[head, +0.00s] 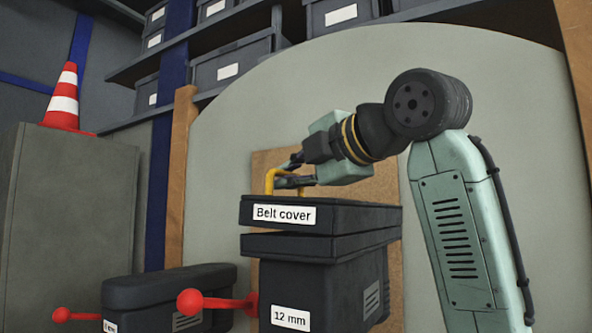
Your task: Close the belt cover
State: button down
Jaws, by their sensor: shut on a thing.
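The belt cover (350,217) is a flat dark slab with a white "Belt cover" label and a yellow handle (270,182) on top. It sits just over a second dark slab (330,244) on the box labelled "12 mm" (325,290). A thin gap shows between the two slabs, and I cannot tell whether they touch further back. My gripper (283,174) reaches in from the right and is shut on the yellow handle. The fingertips partly hide the handle.
A red ball-ended lever (215,302) sticks out left of the box. A lower dark box (165,287) with another red knob (62,314) stands to the left. A striped cone (64,102) stands on a grey cabinet (70,210). Shelves with bins (232,68) are behind.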

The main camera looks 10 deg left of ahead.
jog(key=shift+s+a+r, duration=0.15)
jog(key=shift+s+a, duration=0.05)
jog(key=shift+a, duration=0.15)
jog(key=c, duration=2.2)
grip_release()
jog(key=shift+o, duration=1.2)
jog(key=shift+a, duration=0.25)
jog(key=shift+d, duration=0.1)
jog(key=shift+w+d, duration=0.1)
jog(key=shift+d, duration=0.05)
jog(key=shift+d, duration=0.2)
notch_tip(320, 180, up, 2)
send_over(342, 201)
jog(key=w, duration=0.2)
jog(key=shift+w+a, duration=0.15)
jog(key=shift+w, duration=0.05)
